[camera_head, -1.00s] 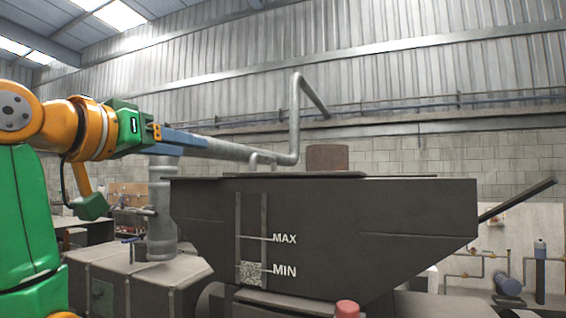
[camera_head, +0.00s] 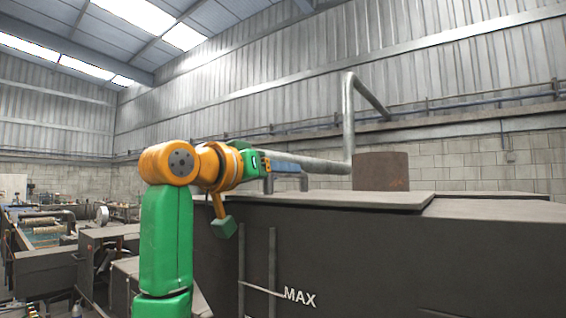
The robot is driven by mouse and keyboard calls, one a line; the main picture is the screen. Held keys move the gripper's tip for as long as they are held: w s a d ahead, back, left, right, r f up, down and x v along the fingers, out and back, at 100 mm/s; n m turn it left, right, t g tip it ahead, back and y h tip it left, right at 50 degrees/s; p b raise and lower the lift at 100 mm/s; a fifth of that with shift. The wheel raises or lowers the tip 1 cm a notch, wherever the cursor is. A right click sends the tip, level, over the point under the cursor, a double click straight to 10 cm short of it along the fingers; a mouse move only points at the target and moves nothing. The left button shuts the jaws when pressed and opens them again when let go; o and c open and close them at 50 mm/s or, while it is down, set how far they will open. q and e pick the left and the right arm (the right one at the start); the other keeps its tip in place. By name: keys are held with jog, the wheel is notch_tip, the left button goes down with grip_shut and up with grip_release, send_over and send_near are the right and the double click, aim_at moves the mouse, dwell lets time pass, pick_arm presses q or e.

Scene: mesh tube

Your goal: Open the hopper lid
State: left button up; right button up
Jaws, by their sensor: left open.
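The dark grey hopper (camera_head: 420,255) fills the lower right, with a MAX mark on its front. Its lid (camera_head: 345,198) looks like a thin flat plate lying on the top, with a brown block-like shape (camera_head: 380,171) standing behind it. My left arm, green and orange, reaches in from the left. My left gripper (camera_head: 300,173), with blue fingers, is open just above the lid's far left part. I cannot tell whether it touches the lid. The fingertips are small and seen from behind. My right gripper is out of view.
A grey pipe (camera_head: 347,115) rises behind the hopper and bends toward the wall. Dark machines and benches (camera_head: 45,265) stand at the far left. The space above the hopper is mostly free.

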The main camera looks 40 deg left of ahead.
pick_arm(q)
jog(key=shift+w+f, duration=0.25)
jog(key=shift+w, duration=0.9)
jog(key=shift+s+r, duration=0.1)
jog(key=shift+s, duration=0.25)
grip_shut()
